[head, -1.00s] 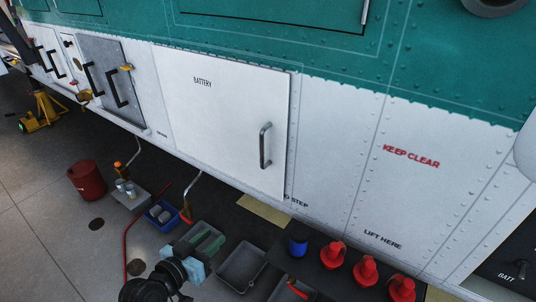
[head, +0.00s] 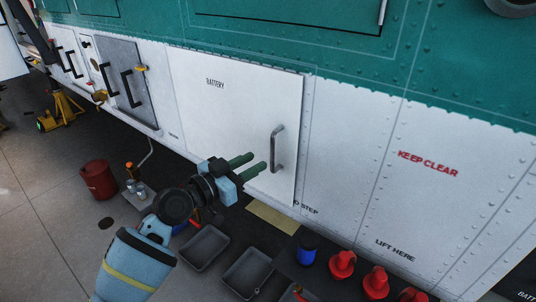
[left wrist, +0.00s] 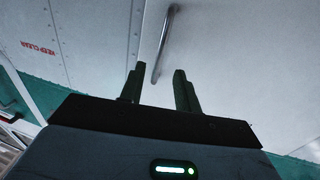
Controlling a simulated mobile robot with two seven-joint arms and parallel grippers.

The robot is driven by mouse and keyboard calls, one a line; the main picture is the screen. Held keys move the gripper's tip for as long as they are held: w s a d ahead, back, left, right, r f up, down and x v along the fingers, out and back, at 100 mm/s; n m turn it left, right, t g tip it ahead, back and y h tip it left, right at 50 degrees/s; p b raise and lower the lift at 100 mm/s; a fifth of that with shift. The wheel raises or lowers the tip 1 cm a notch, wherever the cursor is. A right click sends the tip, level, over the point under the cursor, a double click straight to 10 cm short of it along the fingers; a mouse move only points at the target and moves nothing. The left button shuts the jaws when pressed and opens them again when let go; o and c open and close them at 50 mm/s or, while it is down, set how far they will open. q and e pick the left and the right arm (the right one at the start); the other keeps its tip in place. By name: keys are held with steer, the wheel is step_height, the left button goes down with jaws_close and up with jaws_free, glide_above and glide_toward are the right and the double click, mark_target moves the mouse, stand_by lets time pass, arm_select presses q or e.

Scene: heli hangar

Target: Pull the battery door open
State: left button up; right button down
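The white battery door (head: 233,115), lettered BATTERY, is in the helicopter's side in the head view and looks closed. Its grey vertical bar handle (head: 274,150) is near the door's right edge. My left gripper (head: 251,165) is open, its two green fingers pointing at the handle from the lower left. In the left wrist view the handle (left wrist: 165,45) shows beyond and between the two fingers (left wrist: 157,85), apart from them. Nothing is between the fingers. My right gripper is not in view.
Below the door are grey trays (head: 204,247), a blue cup (head: 307,250) and several red plugs (head: 342,264). A red can (head: 98,180) and a yellow jack (head: 60,110) stand at the left. Other handled panels (head: 128,85) are left of the door.

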mark_target(268, 155)
arm_select(q)
steer(key=shift+x, duration=2.85)
steer(key=shift+c, duration=0.4)
jaws_close()
